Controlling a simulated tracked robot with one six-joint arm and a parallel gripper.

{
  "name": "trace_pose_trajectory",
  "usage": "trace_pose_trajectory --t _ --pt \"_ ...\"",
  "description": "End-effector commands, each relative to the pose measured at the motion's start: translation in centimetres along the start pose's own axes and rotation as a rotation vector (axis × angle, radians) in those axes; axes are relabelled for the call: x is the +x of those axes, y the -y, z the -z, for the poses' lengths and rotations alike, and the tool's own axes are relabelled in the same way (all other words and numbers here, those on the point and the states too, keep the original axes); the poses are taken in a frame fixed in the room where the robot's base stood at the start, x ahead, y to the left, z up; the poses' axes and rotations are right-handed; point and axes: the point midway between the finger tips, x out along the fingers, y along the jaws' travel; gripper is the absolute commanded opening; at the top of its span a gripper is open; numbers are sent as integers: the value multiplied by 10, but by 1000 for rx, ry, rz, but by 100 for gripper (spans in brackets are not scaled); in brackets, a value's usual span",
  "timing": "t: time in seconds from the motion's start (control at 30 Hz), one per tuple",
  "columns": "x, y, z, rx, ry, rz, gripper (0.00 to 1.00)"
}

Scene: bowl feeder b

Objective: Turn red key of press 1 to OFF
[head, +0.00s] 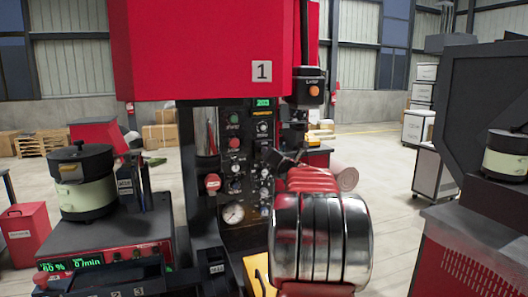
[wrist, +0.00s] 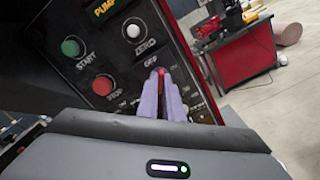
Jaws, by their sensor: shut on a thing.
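Press 1 (head: 200,55) is the tall red machine with a "1" plate in the head view. Its dark control panel (head: 240,180) faces me. In the wrist view the panel (wrist: 112,62) is close and tilted. The red key (wrist: 161,71) shows as a small red piece between the pale purple fingertips of my gripper (wrist: 161,80), just below an "OFF" label (wrist: 151,63). My gripper is shut on the key. The fingers hide most of the key, so I cannot tell which way it points. In the head view my arm hides the key.
A green START button (wrist: 71,47), a red STOP button (wrist: 102,85) and a white ZERO button (wrist: 133,30) lie left of the key. A feeder bowl (head: 82,180) stands left of the press. A dark machine (head: 490,110) stands at right. Open floor lies behind.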

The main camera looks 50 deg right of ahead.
Motion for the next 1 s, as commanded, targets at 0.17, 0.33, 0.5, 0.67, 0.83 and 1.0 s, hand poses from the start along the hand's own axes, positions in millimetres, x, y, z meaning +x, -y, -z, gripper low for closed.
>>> trace_pose_trajectory --t 0.17,0.33,0.5,0.67,0.83,1.0 --pt "0 4 2 -1 -4 8 0" --pt "0 4 2 -76 -4 8 0" --pt "0 4 2 -208 -4 8 0" --pt "0 5 2 -333 -5 7 0" --pt "0 5 2 -426 -5 7 0" --pt "0 5 2 -434 -5 7 0"
